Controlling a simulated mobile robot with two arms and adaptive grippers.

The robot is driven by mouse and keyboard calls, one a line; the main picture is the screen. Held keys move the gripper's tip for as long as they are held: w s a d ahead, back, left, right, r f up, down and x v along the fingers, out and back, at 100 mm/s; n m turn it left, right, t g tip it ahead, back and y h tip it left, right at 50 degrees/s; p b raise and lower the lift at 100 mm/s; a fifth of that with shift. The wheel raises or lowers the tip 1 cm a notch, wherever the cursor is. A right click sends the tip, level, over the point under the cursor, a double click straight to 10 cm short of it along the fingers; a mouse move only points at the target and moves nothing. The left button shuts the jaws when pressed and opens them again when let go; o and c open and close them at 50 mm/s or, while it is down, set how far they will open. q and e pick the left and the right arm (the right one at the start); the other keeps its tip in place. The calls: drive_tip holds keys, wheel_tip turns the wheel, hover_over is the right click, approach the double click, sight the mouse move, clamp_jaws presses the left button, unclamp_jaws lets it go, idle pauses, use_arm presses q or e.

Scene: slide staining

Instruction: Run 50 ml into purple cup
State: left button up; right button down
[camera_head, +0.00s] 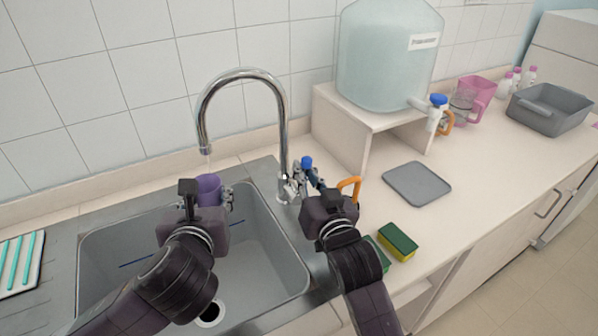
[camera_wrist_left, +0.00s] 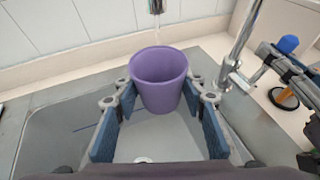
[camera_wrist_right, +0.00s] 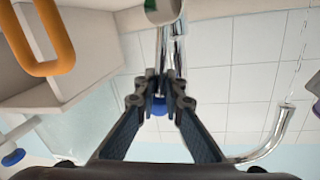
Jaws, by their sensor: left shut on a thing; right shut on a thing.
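The purple cup (camera_head: 208,190) is upright over the sink, below the tap spout (camera_head: 204,148). My left gripper (camera_wrist_left: 160,100) is shut on the purple cup (camera_wrist_left: 158,72), one finger on each side. A thin stream of water (camera_head: 208,161) falls from the spout towards the cup; it also shows as a thin broken line in the right wrist view (camera_wrist_right: 299,55). The water level inside the cup cannot be made out. My right gripper (camera_wrist_right: 160,102) is shut on the blue-tipped tap handle (camera_head: 307,163), beside the tap's base.
A large water container (camera_head: 385,55) stands on a raised shelf (camera_head: 345,130). A grey mat (camera_head: 417,184), a sponge (camera_head: 398,242), a pink jug (camera_head: 482,92) and a grey basin (camera_head: 550,112) are on the right counter.

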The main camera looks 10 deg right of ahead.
drive_tip(key=shift+w+d+f+m+g, duration=0.15)
drive_tip(key=shift+d+m, duration=0.25)
drive_tip(key=shift+m, duration=0.2)
drive_tip(key=shift+w+d+f+m+g, duration=0.2)
drive_tip(key=shift+d+m, duration=0.2)
drive_tip(key=shift+m, duration=0.2)
drive_tip(key=shift+w+d+f+m+g, duration=0.15)
drive_tip(key=shift+d+m, duration=0.25)
drive_tip(key=shift+m, duration=0.2)
drive_tip(key=c, duration=2)
unclamp_jaws()
drive_tip(key=shift+s, duration=0.1)
drive_tip(key=v, duration=1.2)
drive_tip(key=shift+d+f, duration=0.1)
drive_tip(key=shift+d, duration=0.05)
